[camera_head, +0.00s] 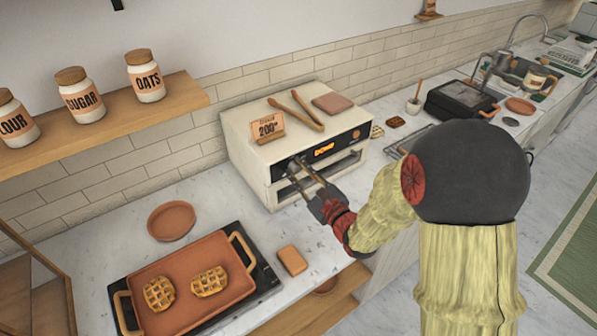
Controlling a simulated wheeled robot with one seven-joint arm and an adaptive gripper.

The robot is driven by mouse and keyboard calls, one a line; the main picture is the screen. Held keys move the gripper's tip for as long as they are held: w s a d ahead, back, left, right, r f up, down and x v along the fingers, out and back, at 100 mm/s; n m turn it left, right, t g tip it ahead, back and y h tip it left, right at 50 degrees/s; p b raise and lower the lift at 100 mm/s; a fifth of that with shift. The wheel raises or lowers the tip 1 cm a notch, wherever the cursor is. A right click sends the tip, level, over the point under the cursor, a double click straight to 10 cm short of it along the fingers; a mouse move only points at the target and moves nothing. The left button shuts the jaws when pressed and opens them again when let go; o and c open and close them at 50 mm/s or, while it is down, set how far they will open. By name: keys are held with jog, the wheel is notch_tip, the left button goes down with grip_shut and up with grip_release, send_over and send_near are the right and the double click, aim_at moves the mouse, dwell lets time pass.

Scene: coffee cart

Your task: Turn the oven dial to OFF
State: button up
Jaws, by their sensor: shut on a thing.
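The cream oven (252,155) stands on the marble counter against the tiled wall. Its black front panel carries an orange lit display (324,149) that seems to read DONE. My gripper (299,168) is at the left part of this panel, with its fingers reaching to the oven dial (293,165). The fingers are shut on the dial. They hide most of it, so its pointer and its markings cannot be read. The oven's lower front is partly hidden by my gripper and arm.
Tongs (296,111), a 200° sign (268,128) and a terracotta block (333,104) lie on the oven. A terracotta tray (204,252) with two waffles sits front left, near a round plate (171,220). A black appliance (459,101) stands to the right. Jars stand on the wall shelf (150,113).

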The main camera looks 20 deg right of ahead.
grip_shut()
